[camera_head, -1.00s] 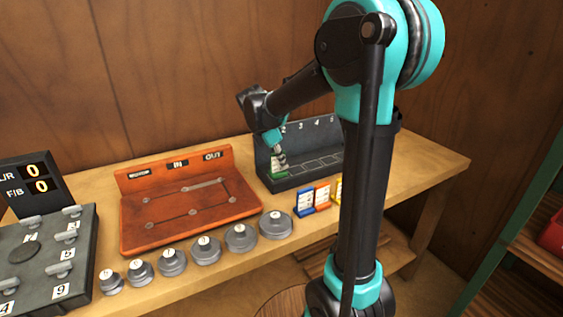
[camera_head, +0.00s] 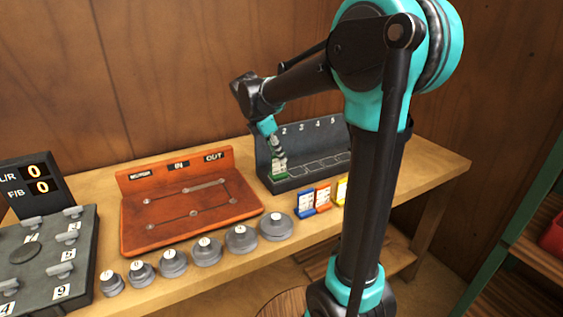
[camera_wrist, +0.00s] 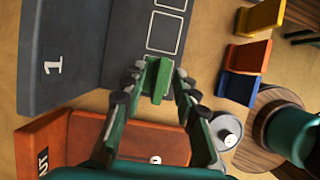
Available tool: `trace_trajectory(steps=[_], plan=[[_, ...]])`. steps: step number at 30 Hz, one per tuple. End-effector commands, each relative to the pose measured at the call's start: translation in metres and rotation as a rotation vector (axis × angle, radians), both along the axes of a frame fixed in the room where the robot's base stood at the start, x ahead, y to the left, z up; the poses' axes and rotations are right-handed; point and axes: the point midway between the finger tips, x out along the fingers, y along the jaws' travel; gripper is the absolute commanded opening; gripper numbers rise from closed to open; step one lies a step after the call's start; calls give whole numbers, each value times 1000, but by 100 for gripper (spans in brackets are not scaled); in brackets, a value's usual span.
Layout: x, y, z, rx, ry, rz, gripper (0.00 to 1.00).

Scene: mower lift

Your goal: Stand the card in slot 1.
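The green card (camera_head: 280,168) stands upright at the left end of the dark numbered rack (camera_head: 262,155), at the first place, left of the outlined slots. In the wrist view the card (camera_wrist: 158,80) lies between my fingertips, in line with the outlined slots and on the side of the "1" on the rack's back panel. My gripper (camera_wrist: 160,76) is around the card's top, its fingertips spread with small gaps on both sides. In the head view my gripper (camera_head: 277,150) is just above the card. The card's foot is mostly hidden by my gripper in the wrist view.
Blue (camera_head: 305,203), orange (camera_head: 322,197) and yellow (camera_head: 342,190) cards stand in front of the rack. Several grey weights (camera_head: 240,238) line the table's front. An orange board (camera_head: 190,205) sits close to the rack's left. The rack's other slots look empty.

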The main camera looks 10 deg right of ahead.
Motion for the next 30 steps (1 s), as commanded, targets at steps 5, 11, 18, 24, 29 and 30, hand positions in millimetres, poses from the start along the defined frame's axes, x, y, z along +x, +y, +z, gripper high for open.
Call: trace_trajectory(steps=[5,11,18,24,29,30], plan=[[-5,14,35,0,1,2,29],[-8,24,61,0,1,0,29],[-9,27,70,0,1,0,29],[-9,27,70,0,1,0,29],[-9,27,70,0,1,-1,29],[-9,27,70,0,1,-1,29]])
